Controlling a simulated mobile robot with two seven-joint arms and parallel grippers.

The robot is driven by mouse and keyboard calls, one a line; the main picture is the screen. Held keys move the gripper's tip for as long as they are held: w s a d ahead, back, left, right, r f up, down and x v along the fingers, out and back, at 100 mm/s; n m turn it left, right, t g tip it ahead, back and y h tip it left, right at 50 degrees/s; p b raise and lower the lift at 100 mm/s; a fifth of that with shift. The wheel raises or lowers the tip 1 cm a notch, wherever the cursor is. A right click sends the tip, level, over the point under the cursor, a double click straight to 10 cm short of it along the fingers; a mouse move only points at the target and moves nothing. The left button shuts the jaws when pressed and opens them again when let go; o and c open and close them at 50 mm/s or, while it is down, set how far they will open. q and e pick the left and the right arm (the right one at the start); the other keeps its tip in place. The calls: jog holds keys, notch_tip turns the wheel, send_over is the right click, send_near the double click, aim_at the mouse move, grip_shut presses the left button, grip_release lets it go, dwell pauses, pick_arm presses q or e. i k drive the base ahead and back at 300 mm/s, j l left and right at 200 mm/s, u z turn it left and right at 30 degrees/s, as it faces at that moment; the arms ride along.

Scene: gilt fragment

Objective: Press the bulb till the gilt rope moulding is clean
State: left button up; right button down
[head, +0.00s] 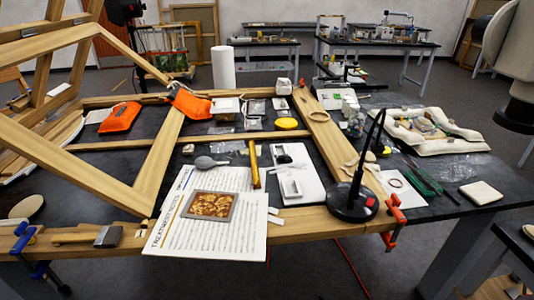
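The grey rubber bulb (204,162) lies on its side near the top of the printed sheets, its thin nozzle pointing right. The gilt fragment (208,206) lies flat in a shallow grey frame on the papers, nearer the front edge of the table. The bulb is beyond the fragment and apart from it. The fragment is gold and brown with a mottled surface; the rope moulding and any dust on it are too small to make out. Neither of my grippers is in view, and nothing touches the bulb.
Printed sheets (172,235) overhang the table's front edge. A black lamp base (352,203) with a thin stem is farther right. Large wooden frames (160,165) crowd the left. Clamps (394,215) grip the front rail.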

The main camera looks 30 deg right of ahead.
aim_at(202, 161)
jog(key=i+j+z, duration=0.2)
jog(key=i+z, duration=0.15)
jog(key=i+j+z, duration=0.3)
jog(key=i, duration=0.2)
jog(key=k+l+u, duration=0.35)
jog(key=k+j, duration=0.1)
